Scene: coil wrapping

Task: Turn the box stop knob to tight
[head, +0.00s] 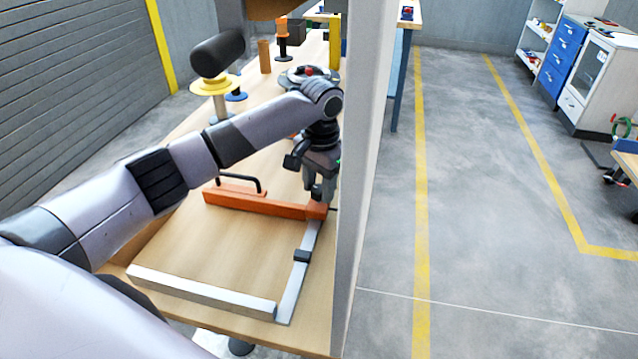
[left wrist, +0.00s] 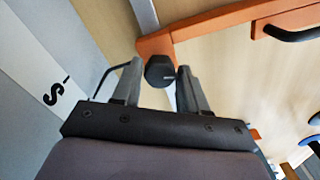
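My left gripper (head: 318,194) points down at the right end of an orange bar (head: 262,203) on the wooden bench. In the left wrist view, a round black knob (left wrist: 160,71) sits at the corner of the orange frame. The two grey fingers of my left gripper (left wrist: 159,78) stand apart on either side of the knob, and it looks open. Whether a finger touches the knob is unclear. In the head view the knob is hidden by the gripper. My right gripper is not in view.
A pale upright post (head: 362,150) stands close at right. A yellow-flanged spool (head: 216,86) stands at the back.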

